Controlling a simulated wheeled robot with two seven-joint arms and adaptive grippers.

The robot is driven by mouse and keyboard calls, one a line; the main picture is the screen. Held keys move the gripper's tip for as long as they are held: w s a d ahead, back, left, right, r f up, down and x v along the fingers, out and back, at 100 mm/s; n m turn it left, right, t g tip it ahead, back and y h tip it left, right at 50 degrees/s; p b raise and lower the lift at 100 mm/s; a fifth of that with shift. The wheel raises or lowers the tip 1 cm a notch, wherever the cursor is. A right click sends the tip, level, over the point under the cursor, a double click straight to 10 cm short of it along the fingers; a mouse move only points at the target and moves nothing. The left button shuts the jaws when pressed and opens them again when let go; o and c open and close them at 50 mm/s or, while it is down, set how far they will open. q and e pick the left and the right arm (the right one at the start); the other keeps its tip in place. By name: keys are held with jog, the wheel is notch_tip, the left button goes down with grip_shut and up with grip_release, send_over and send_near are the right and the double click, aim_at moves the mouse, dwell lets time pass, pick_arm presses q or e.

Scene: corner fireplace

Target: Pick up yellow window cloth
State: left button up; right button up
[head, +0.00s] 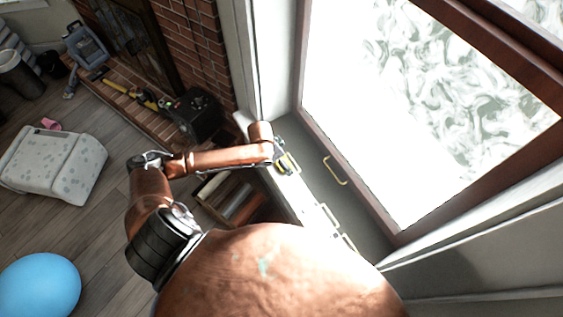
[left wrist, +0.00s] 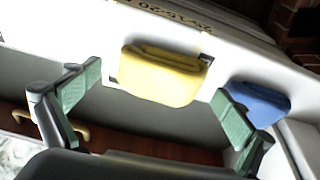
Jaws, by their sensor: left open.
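The yellow window cloth (left wrist: 162,75) is folded and lies on the white window sill in the left wrist view. My left gripper (left wrist: 157,103) is open, with its green-padded fingers apart on either side of the cloth. Gaps show between the cloth and both fingers, so it is not held. In the head view my left gripper (head: 286,163) is at the sill beside the window and hides most of what is under it. My right gripper is in neither view.
A folded blue cloth (left wrist: 260,103) lies close behind the right finger. The window frame (head: 345,160) with a brass handle (head: 335,172) rises beside the sill. A dark box (head: 200,112), a spotted pouf (head: 55,160) and a blue ball (head: 40,287) are on the left.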

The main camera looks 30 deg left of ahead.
pick_arm(q)
jog(key=c, duration=1.1)
jog(key=shift+c, duration=0.2)
jog(key=shift+r, duration=0.15)
